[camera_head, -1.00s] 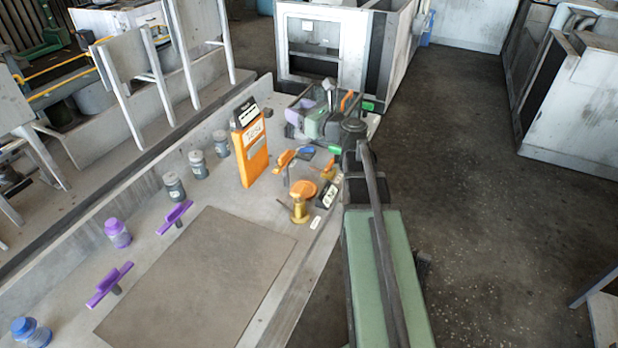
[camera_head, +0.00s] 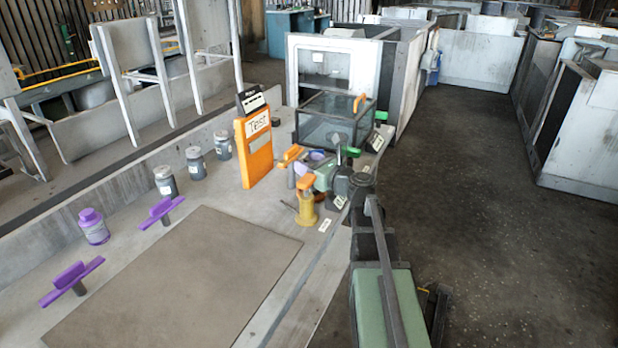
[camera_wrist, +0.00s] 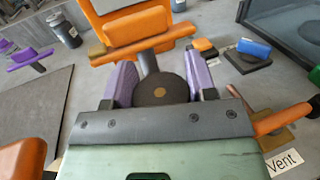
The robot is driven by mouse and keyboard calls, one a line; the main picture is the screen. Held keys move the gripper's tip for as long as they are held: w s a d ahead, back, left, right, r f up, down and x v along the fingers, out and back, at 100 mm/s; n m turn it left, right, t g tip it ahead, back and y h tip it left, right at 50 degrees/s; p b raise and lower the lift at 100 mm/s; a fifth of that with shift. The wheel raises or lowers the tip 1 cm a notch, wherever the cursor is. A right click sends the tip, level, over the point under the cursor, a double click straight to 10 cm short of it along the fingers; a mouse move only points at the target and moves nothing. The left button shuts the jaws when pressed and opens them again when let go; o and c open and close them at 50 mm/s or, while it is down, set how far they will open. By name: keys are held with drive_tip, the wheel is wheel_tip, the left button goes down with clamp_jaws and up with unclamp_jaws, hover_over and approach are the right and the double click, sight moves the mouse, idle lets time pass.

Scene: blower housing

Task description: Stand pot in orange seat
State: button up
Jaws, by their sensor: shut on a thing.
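The pot's lower part is hidden. An orange winged piece on a grey post, seemingly the orange seat (camera_wrist: 138,30), is just beyond the pot in the wrist view. It also shows in the head view (camera_head: 290,154), left of my gripper. I cannot tell whether pot and post touch.
An orange "Test" panel (camera_head: 257,150) stands behind left. A yellow fixture with an orange top (camera_head: 307,205) stands in front of the gripper. A glass-sided box (camera_head: 330,122) is behind. Jars and purple winged pieces (camera_head: 160,212) line the left. The grey mat (camera_head: 180,280) is clear.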

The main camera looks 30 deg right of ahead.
drive_tip(key=shift+p, duration=0.3)
drive_tip(key=shift+f, duration=0.2)
drive_tip(key=o, duration=1.1)
drive_tip(key=shift+c, duration=0.2)
drive_tip(key=shift+r, duration=0.1)
drive_tip(key=shift+r, duration=0.3)
drive_tip(key=v, duration=1.2)
drive_tip(key=shift+f, duration=0.1)
